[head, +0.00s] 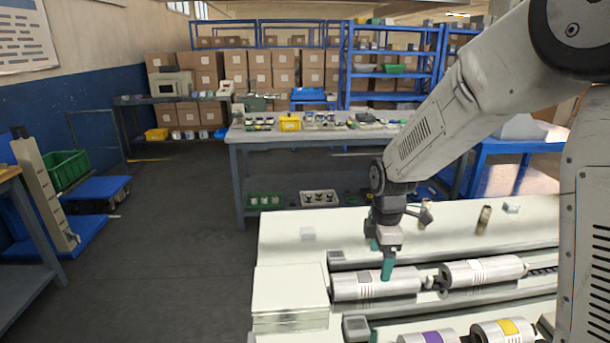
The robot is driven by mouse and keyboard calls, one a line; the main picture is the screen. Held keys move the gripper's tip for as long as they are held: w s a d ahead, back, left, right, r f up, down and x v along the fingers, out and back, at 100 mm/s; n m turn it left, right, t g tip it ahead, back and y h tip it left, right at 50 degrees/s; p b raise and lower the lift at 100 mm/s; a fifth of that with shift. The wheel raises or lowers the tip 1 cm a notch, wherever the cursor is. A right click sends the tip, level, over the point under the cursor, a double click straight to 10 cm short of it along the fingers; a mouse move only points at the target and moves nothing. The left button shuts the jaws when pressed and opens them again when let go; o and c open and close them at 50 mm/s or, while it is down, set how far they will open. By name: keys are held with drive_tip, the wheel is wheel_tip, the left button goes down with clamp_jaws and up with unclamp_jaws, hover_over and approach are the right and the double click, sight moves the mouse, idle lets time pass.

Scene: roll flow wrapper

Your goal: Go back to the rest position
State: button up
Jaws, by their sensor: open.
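My gripper (381,257) hangs from my arm above the cream-topped machine (285,235), pointing down, with green fingertips. It is open, and I see nothing held between the fingers. The nearer fingertip overlaps a silver roller (350,287) in the picture; I cannot tell whether they touch. A second silver roller (483,272) lies to its right in the same row. In front are a roll with a purple band (432,338) and a roll with a yellow band (505,331), both partly cut off by the lower edge.
A cream box (290,288) forms the machine's left end. Small parts, including a brown cylinder (484,219), stand on its top behind the rollers. A workbench (290,137) with many items stands behind. The grey floor (165,240) at left is clear.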

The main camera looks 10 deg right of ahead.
drive_tip(key=s+m, duration=0.1)
drive_tip(key=s+m+g, duration=0.1)
drive_tip(key=s+m, duration=0.1)
drive_tip(key=shift+d+f, duration=0.1)
drive_tip(key=shift+f, duration=0.1)
drive_tip(key=s+d+r+m+t, duration=0.1)
drive_tip(key=s+r+m, duration=0.6)
drive_tip(key=s, duration=0.6)
drive_tip(key=s+d+r+m+t, duration=0.1)
drive_tip(key=s+d+r+m, duration=0.1)
drive_tip(key=s+r+m, duration=0.5)
drive_tip(key=shift+s+r+t, duration=0.3)
drive_tip(key=shift+s+r, duration=0.95)
drive_tip(key=shift+s, duration=1.65)
